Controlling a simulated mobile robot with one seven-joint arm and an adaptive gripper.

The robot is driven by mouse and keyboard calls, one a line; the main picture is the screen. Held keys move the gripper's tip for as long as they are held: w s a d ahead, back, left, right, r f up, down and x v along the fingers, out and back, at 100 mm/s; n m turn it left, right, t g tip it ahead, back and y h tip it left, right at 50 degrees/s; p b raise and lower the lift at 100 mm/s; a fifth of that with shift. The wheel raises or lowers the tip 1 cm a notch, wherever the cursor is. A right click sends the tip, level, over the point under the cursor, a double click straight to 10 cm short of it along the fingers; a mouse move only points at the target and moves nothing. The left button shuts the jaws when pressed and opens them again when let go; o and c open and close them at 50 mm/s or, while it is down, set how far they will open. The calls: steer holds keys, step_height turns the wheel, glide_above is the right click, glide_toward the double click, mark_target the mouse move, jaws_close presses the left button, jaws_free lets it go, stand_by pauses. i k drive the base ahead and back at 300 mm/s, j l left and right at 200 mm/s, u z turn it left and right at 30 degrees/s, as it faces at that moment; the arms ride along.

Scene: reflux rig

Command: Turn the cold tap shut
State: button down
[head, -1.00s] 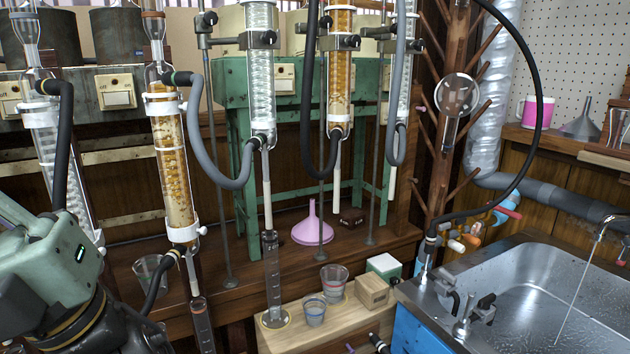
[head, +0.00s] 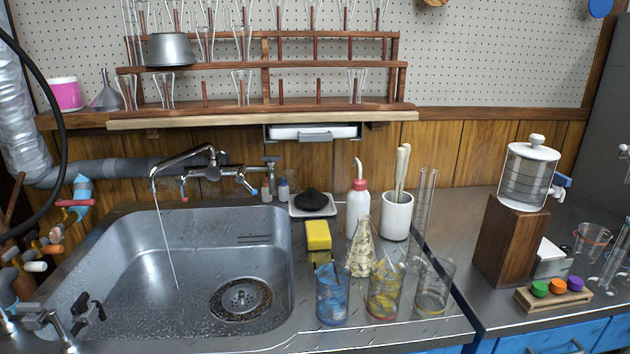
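The mixer faucet (head: 212,172) is on the wall behind the steel sink (head: 120,250). A thin stream of water (head: 165,240) runs from its spout into the basin. A handle with a blue end, the cold tap (head: 252,188), is at the right of the faucet body. A handle with a red end (head: 183,188) is at the left.
A wash bottle (head: 357,212), a yellow sponge (head: 318,235) and several glass vessels stand right of the sink. A wooden shelf (head: 265,117) with glassware overhangs behind. More small valves (head: 75,310) are at the sink's left corner. The space above the basin is open.

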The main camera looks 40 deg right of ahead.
mark_target(240, 176)
steer(key=z, duration=0.7)
steer(key=i+l+z, duration=0.2)
steer(key=z, duration=0.2)
steer(key=i+l+z, duration=0.2)
steer(key=l+z, duration=0.2)
